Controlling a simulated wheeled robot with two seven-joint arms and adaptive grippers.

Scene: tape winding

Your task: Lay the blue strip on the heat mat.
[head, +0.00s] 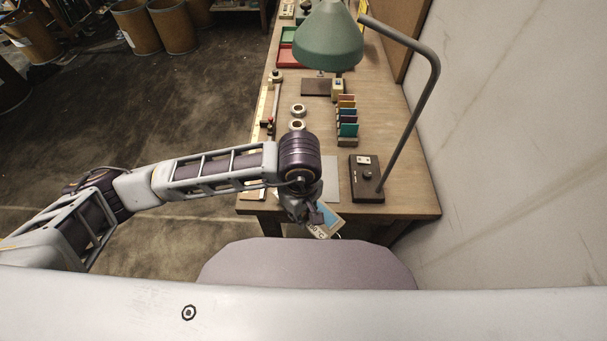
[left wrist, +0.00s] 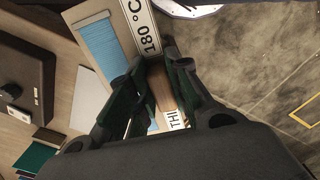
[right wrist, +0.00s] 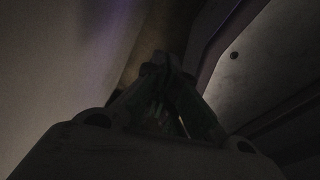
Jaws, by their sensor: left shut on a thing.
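My left gripper (head: 313,212) is over the table's front edge. It is shut on the edge of a tan card bearing the blue strip (head: 328,213), which is tilted and reaches past the table edge. In the left wrist view the blue strip (left wrist: 101,49) is ridged, beside a white label reading "180 °C" (left wrist: 147,28); the fingers hide part of the card. A flat pale grey panel (head: 331,180), seemingly the heat mat, lies behind the gripper and is partly hidden. My right gripper (right wrist: 162,67) shows only dimly, its fingertips together, with nothing visible between them.
A dark control box (head: 367,180) with a knob stands at the right, under the green lamp's (head: 328,37) bent arm. A rack of coloured cards (head: 347,120) and tape rolls (head: 297,110) stand farther back. The wall closes the right side.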

